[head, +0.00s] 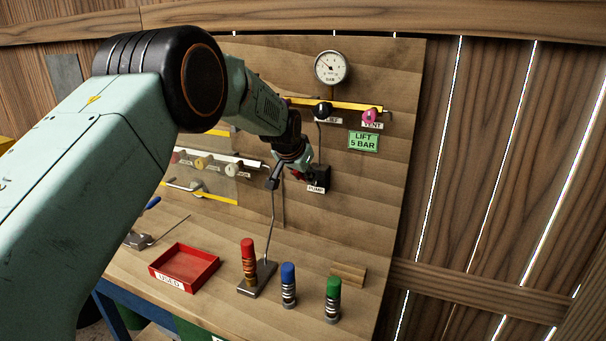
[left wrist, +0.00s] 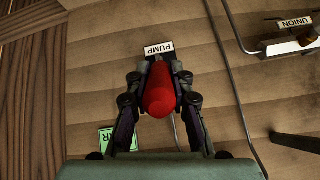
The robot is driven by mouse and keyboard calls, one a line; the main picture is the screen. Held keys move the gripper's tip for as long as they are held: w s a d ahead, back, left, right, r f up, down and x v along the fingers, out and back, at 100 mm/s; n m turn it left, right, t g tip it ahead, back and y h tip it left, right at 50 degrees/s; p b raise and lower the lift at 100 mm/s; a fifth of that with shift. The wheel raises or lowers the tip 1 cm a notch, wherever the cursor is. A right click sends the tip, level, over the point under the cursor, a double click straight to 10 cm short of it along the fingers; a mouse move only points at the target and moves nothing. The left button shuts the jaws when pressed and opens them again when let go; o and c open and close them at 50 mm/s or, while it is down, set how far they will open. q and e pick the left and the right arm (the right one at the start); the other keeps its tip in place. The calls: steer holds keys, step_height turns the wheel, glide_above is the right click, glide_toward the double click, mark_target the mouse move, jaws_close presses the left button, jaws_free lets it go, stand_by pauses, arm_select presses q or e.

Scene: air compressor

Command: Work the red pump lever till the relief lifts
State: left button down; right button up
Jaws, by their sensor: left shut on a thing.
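The red pump lever (left wrist: 159,93) shows in the left wrist view between the fingers of my left gripper (left wrist: 160,88), which is shut on it. In the head view my left gripper (head: 288,172) is at the lever beside the black pump block (head: 318,177) on the board, and it hides most of the lever. The PUMP label (left wrist: 159,48) is just beyond the lever's end. The pressure gauge (head: 331,67) is high on the board; its reading is too small to tell. The black relief knob (head: 322,110) is below it. My right gripper is not in view.
A pink vent knob (head: 370,116) and a green LIFT 5 BAR sign (head: 364,141) are on the board. On the bench are a red USED tray (head: 184,268) and red (head: 248,262), blue (head: 288,285) and green (head: 333,299) handled pieces. A thin rod (head: 271,225) stands below my gripper.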

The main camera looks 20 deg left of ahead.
arm_select(q)
steer(key=c, duration=1.2)
jaws_free()
steer(key=shift+r, duration=0.1)
steer(key=shift+o, duration=0.2)
steer(key=v, duration=1.2)
